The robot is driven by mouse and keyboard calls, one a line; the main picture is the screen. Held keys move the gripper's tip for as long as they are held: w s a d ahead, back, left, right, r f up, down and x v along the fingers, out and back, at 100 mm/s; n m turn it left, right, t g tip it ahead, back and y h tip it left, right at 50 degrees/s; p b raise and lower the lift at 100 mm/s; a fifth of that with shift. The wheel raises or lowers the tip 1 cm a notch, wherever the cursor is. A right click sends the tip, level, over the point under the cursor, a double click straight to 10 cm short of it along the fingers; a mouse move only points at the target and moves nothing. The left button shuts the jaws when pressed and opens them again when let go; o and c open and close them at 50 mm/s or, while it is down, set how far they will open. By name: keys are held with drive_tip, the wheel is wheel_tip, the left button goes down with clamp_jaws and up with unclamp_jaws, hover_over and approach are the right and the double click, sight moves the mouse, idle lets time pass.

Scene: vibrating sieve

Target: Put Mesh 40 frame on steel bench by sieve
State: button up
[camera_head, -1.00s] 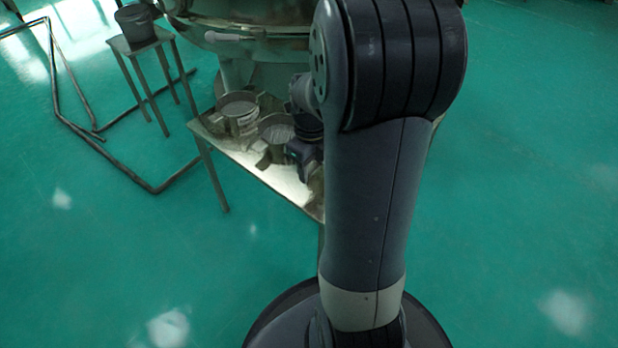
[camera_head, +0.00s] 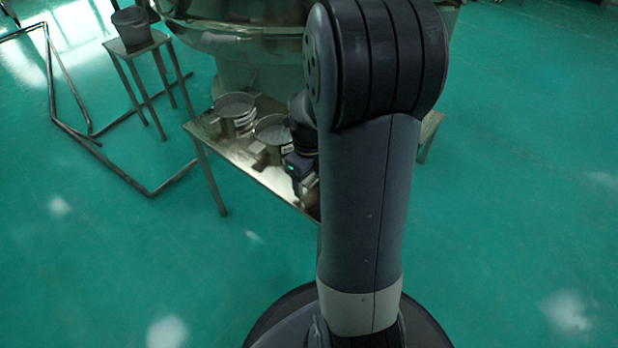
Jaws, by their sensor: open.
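Two round sieve frames with mesh tops and pale labels stand on the steel bench (camera_head: 239,160) by the sieve (camera_head: 240,68): a left frame (camera_head: 234,106) and a right frame (camera_head: 272,128). The labels are too small to read, so I cannot tell which is Mesh 40. My gripper (camera_head: 299,187) is open, pointing down over the front right part of the bench, just right of the right frame and seemingly apart from it. My arm hides the bench's right part and anything there.
A small stand (camera_head: 150,44) with a dark bucket (camera_head: 132,26) is at the upper left. A dark pipe frame (camera_head: 110,165) lies on the green floor beside it. Open floor spreads to the right and in front.

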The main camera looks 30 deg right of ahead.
wheel_tip(320, 180, up, 12)
drive_tip(key=p, duration=0.5)
drive_tip(key=shift+r, duration=0.15)
drive_tip(key=shift+o, duration=0.3)
